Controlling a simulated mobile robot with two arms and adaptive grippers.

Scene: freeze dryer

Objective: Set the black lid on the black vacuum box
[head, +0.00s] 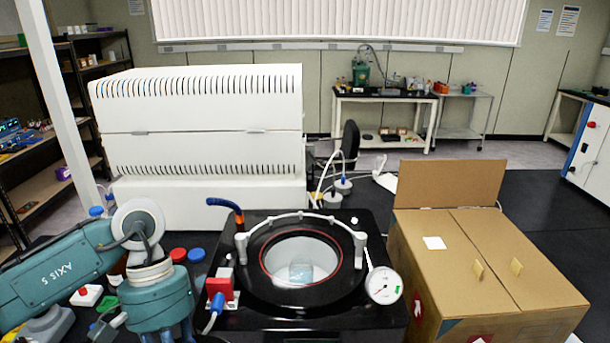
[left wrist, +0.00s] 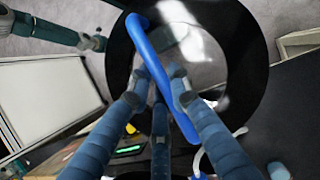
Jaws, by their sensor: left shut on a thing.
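The black lid (left wrist: 247,50) fills much of the left wrist view, a black ring around a clear window with a blue bar handle (left wrist: 185,117) across it. My left gripper (left wrist: 163,82) is shut on this handle, its blue fingers on both sides. In the head view my left gripper (head: 168,337) is cut off at the bottom edge, left of the box, and the lid is out of sight. The black vacuum box (head: 375,236) stands in the middle, its round opening uncovered with a red-edged rim and a small clear vessel (head: 301,270) inside. My right gripper is not in view.
A light bar (head: 302,217) arches over the opening's back edge. A gauge (head: 384,285) and a red switch (head: 220,287) flank the opening. A cardboard box (head: 470,270) stands close on the right, a white machine (head: 205,130) behind. Red and blue caps (head: 178,255) lie left.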

